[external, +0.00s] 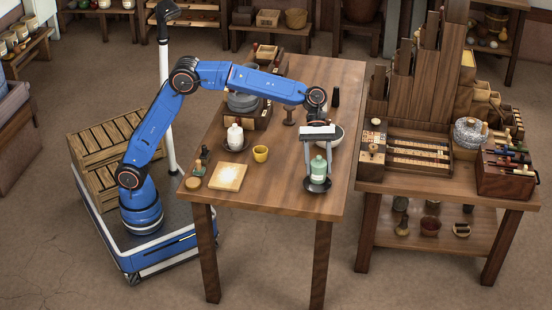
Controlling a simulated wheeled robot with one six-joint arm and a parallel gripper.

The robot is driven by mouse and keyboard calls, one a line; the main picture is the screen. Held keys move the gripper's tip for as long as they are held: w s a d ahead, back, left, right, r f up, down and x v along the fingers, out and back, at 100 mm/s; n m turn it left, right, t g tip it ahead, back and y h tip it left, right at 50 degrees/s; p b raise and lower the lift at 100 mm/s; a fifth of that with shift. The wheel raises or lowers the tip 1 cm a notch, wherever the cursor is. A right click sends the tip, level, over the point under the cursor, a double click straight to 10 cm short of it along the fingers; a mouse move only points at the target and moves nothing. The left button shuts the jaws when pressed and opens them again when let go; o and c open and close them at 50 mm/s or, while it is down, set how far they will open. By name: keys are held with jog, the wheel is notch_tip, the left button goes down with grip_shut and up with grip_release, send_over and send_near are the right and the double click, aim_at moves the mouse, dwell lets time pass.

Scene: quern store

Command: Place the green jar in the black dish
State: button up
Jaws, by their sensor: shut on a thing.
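The green jar (318,168) is pale green with a lid and stands upright in or just over the black dish (317,186) near the front right of the wooden table. I cannot tell whether its base touches the dish. My gripper (319,150) comes down from above, with its fingers on either side of the jar, and is shut on it. The dish's dark rim shows around and below the jar's base.
On the table (278,191), a yellow cup (261,153), a white jar (235,137) and a light square board (228,177) stand to the left. The front middle of the table is clear.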

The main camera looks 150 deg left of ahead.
aim_at(318, 183)
jog(key=shift+f, duration=1.6)
jog(key=shift+f, duration=0.1)
jog(key=o, duration=1.5)
jog(key=shift+c, duration=0.2)
jog(key=v, duration=1.2)
